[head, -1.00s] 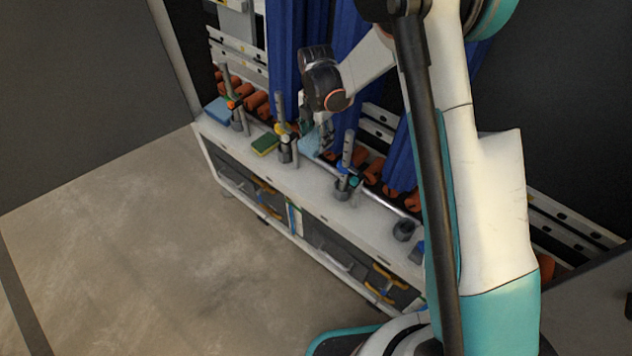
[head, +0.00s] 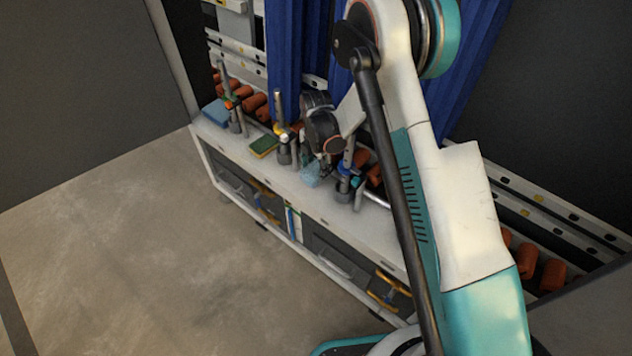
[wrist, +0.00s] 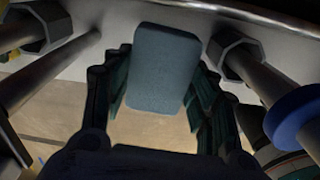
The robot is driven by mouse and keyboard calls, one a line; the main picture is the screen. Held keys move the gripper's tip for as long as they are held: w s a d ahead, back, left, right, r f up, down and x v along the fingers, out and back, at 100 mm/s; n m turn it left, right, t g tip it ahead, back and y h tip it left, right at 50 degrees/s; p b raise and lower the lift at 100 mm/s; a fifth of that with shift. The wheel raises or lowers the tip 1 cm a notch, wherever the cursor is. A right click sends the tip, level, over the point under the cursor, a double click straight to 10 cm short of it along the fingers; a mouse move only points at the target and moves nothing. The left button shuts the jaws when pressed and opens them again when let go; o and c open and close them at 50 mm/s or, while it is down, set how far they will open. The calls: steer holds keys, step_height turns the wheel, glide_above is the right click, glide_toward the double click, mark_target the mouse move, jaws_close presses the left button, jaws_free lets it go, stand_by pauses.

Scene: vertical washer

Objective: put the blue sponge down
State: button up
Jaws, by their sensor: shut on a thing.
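The blue sponge (wrist: 163,70) is between the two fingers of my gripper (wrist: 160,100) in the wrist view. My gripper is shut on it. In the head view the light blue sponge (head: 311,174) shows just below my gripper (head: 322,168), at the white ledge of the washer, between two upright post fittings. I cannot tell for sure whether its underside touches the ledge.
Metal posts with dark collars stand close on both sides, one (head: 284,145) to the left and one (head: 346,180) to the right. A green and yellow sponge (head: 263,146) and another blue sponge (head: 217,112) lie farther left on the ledge (head: 365,222). Blue curtains (head: 290,60) hang behind.

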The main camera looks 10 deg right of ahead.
mark_target(316, 178)
step_height(316, 178, down, 6)
steer(key=shift+r+b, duration=0.15)
steer(key=shift+b, duration=0.85)
steer(key=shift+r, duration=0.1)
steer(key=o, duration=0.9)
steer(key=shift+o, duration=0.2)
